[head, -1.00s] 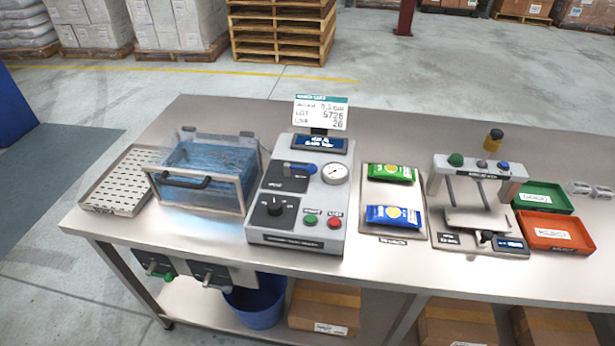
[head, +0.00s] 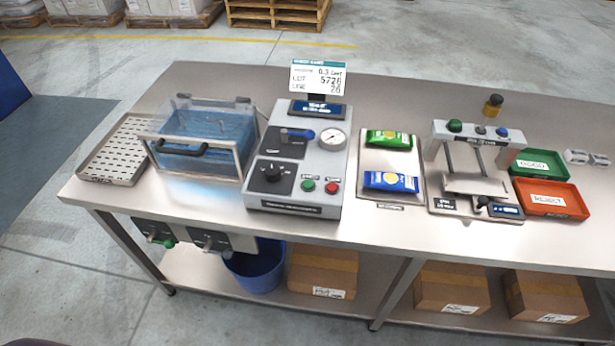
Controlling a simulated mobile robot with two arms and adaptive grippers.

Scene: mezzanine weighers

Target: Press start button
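The grey control box (head: 298,160) stands on the steel table. A green button (head: 308,185) and a red button (head: 332,187) sit at the lower right of its face, each with a small label too blurred to read surely. A black rotary knob (head: 271,173) is left of them. Neither of my grippers shows in the head view.
A clear water tank (head: 203,140) and a perforated tray (head: 117,150) stand left of the box. Green (head: 389,139) and blue (head: 390,181) packets lie right of it. Green (head: 540,165) and red (head: 551,199) bins stand far right. The table's front strip is clear.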

